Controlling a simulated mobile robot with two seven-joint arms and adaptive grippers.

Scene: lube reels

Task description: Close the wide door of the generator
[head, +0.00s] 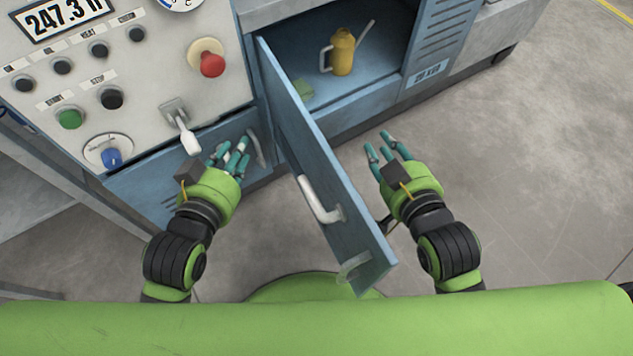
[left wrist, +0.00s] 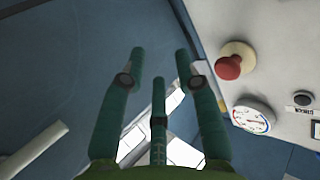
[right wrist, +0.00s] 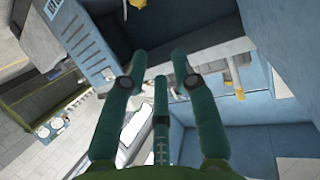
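The wide blue door (head: 318,165) of the generator stands open in the head view, swung out from its left edge toward me. Its white handle (head: 319,200) is on the side facing left. The opening behind it shows a yellow oil can (head: 342,52) on the cabinet floor. My left gripper (head: 232,150) is open and empty, left of the door, near the panel front. My right gripper (head: 388,144) is open and empty, right of the door, on its inner side. Neither visibly touches the door. The handle seems to show at the left wrist view's lower left (left wrist: 35,148).
The control panel (head: 150,75) at left carries a red button (head: 212,64), a white lever (head: 186,135) and a blue knob (head: 112,157). A narrow vented blue panel (head: 438,40) stands right of the opening. The grey floor (head: 530,150) on the right is clear.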

